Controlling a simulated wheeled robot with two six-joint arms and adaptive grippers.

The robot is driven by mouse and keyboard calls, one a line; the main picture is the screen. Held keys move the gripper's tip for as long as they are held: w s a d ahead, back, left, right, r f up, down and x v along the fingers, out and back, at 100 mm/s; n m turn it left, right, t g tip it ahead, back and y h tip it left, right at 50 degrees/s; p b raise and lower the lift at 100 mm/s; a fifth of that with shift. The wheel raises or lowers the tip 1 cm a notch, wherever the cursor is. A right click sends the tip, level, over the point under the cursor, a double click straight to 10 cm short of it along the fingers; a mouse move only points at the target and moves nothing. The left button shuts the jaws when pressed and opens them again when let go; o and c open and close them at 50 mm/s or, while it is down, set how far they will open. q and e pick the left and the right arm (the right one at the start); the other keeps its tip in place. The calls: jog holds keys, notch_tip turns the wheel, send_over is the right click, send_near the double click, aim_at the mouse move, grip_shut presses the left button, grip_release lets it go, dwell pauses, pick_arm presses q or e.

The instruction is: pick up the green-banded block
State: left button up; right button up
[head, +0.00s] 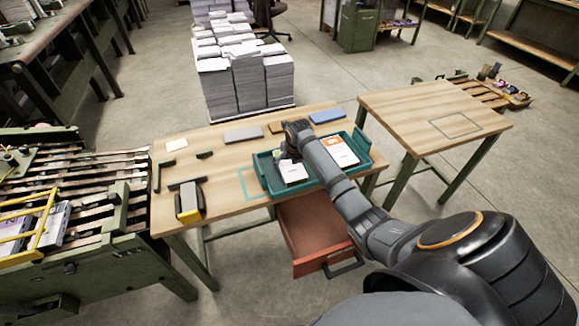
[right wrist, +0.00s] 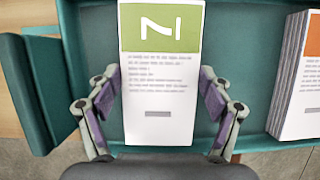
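The green-banded block (right wrist: 160,95) is a white stack of sheets with a green band and a white mark on top. In the right wrist view it lies flat in the teal tray (right wrist: 235,135), between the two fingers of my right gripper (right wrist: 160,88). My left gripper is not in view.
An orange-banded block (head: 340,150) lies in the same tray, to the right. A yellow-and-grey tool (head: 189,202) and small dark parts lie on the table's left. An open red drawer (head: 310,232) hangs below the front edge. A second table (head: 430,112) stands at right.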

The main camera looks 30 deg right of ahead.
jog(key=c, duration=0.7)
jog(key=shift+o, duration=0.2)
jog(key=shift+r, duration=0.1)
